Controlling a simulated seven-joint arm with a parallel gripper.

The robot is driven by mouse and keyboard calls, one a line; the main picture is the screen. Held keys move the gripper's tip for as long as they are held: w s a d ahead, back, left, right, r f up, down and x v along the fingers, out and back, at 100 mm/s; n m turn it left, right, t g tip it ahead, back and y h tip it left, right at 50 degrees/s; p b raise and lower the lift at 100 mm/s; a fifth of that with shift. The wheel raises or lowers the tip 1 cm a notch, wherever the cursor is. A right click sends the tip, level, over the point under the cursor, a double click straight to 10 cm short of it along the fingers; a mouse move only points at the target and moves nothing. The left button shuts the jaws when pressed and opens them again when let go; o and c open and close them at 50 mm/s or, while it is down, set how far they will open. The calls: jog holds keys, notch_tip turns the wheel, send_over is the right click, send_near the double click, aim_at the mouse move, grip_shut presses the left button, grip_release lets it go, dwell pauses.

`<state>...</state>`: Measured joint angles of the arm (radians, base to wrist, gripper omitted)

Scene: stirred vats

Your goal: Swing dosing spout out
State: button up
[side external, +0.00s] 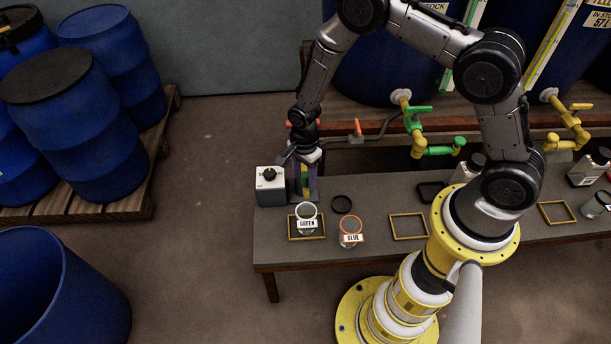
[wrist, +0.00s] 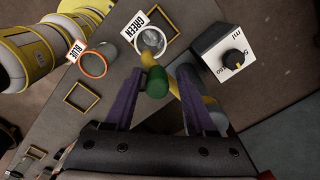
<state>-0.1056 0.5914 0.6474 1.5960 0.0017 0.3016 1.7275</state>
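The dosing spout has a green end (wrist: 155,82) and a yellow part (wrist: 208,101) in the wrist view. My gripper (wrist: 160,72) has two purple fingers, apart, one on each side of the green end; I see no firm contact. In the side view my gripper (side external: 304,194) points down beside the white box with a black knob (side external: 270,190), behind the GREEN jar (side external: 306,218). The spout is mostly hidden by the fingers there.
A jar labelled BLUE with an orange rim (side external: 350,238) stands right of the GREEN jar. Green valve pipes (side external: 418,140) project over the back edge.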

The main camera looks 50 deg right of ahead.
dwell(0.3)
notch_tip(320, 180, up, 14)
jog(key=shift+s+f, duration=0.1)
dwell(0.4)
jog(key=shift+d, duration=0.1)
jog(key=s+d+r+n+t, duration=0.1)
jog(key=s+r+t, duration=0.15)
jog(key=r, duration=0.85)
jog(key=s+d+r+n+t, duration=0.2)
jog(key=r+t, duration=0.1)
jog(key=r, duration=0.8)
jog(key=s+r+n+t, duration=0.1)
jog(key=s+r+n, duration=0.4)
jog(key=s, duration=0.5)
jog(key=s+f+n, duration=0.1)
jog(key=s+n, duration=0.2)
jog(key=s+f+n, duration=0.1)
jog(key=s+n, duration=0.2)
jog(key=n, duration=0.1)
jog(key=s+d+f+n+g, duration=0.1)
jog(key=s+n, duration=0.2)
jog(key=shift+f+n, duration=0.2)
jog(key=shift+n, duration=0.1)
